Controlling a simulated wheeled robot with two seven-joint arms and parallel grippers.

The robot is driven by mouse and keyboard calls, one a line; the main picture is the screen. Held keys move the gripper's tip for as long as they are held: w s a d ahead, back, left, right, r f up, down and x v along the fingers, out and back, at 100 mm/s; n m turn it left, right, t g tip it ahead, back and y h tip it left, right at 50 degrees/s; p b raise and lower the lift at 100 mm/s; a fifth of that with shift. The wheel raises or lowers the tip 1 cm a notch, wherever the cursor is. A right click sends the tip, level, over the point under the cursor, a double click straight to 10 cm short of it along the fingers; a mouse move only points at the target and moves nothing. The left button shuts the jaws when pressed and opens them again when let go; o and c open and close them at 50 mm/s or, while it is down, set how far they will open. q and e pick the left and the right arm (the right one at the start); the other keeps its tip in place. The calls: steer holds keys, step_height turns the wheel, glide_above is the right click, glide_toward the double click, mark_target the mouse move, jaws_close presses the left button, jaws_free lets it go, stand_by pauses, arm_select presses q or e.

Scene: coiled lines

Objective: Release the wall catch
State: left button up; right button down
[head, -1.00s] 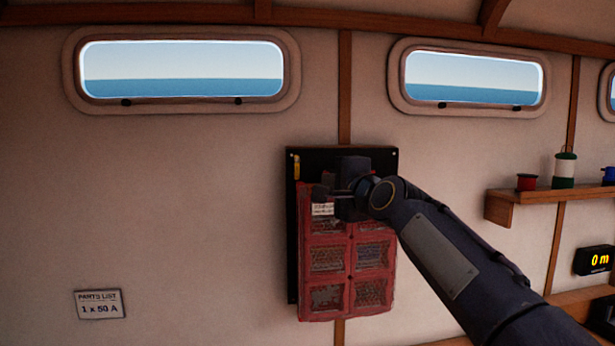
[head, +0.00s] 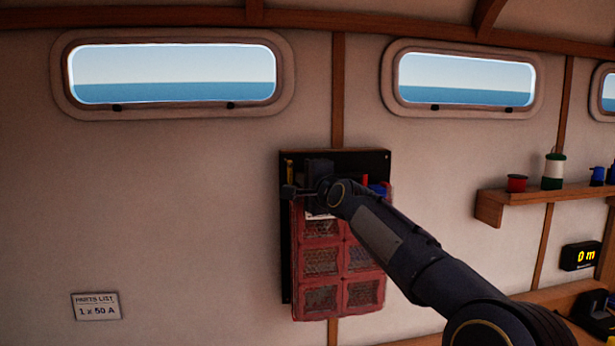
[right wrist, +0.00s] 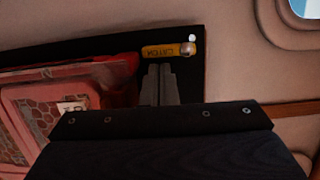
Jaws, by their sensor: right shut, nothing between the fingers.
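The wall catch is a yellow strip with dark lettering and a silvery end (right wrist: 168,51); it also shows small at the board's upper left in the head view (head: 290,169). It sits on a black wall board (head: 286,250) beside a red case with mesh windows (head: 321,262). My right gripper (head: 288,191) is shut and empty at the board's left edge, just below the catch. In the right wrist view its fingertips (right wrist: 160,67) lie close to the strip; I cannot tell if they touch it. My left gripper is out of view.
A wooden shelf (head: 490,209) with spools stands to the right, above a display reading 0 m (head: 580,256). A parts list label (head: 96,306) is on the wall at lower left.

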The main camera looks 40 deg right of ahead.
steer(key=shift+f+m+b, duration=0.35)
steer(key=shift+m+b, duration=0.4)
steer(key=shift+m, duration=0.05)
steer(key=shift+a+m+t, duration=0.15)
steer(key=shift+m+t, duration=0.15)
steer(key=shift+m, duration=0.3)
steer(key=shift+w+a+r, duration=0.1)
steer(key=shift+r, duration=0.05)
